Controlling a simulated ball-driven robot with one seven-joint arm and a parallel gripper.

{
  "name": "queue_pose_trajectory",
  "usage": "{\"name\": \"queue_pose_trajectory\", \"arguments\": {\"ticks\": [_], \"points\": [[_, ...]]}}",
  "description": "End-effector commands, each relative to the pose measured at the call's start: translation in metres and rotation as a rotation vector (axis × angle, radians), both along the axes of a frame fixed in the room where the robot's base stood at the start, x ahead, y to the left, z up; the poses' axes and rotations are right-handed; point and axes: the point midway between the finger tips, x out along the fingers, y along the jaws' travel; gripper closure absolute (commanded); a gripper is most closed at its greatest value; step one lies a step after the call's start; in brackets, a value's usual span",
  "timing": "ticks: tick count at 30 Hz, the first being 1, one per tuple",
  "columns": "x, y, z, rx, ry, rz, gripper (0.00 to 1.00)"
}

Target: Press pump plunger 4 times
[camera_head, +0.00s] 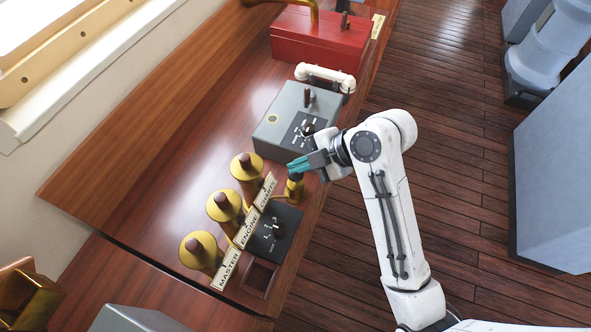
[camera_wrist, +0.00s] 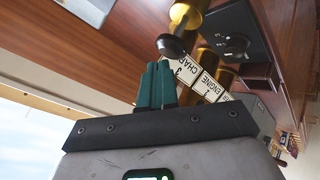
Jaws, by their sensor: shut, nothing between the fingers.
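The likely pump plunger (camera_head: 295,188) is a small brass post with a dark knob on the wooden console, beside the labelled brass cylinders. In the wrist view its dark round knob (camera_wrist: 171,46) shows just beyond the fingertips, with its brass body (camera_wrist: 187,14) behind. My gripper (camera_head: 291,166) has teal fingers shut together with nothing between them. The fingertips are just above the knob in the head view; I cannot tell whether they touch it. In the wrist view the gripper's shut fingers (camera_wrist: 158,68) point toward the knob.
Brass cylinders with dark knobs (camera_head: 201,248) stand to the left, labelled MASTER, ENGINE and CHART. A black switch panel (camera_head: 275,230) lies in front. A grey control box (camera_head: 278,128) and a red box (camera_head: 318,38) stand behind. The console's middle left is clear.

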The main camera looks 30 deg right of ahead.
Motion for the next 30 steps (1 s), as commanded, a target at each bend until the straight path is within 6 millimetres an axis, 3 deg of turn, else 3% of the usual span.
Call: {"name": "queue_pose_trajectory", "arguments": {"ticks": [30], "points": [[0.000,0.000,-0.012,0.000,0.001,0.000,1.00]]}}
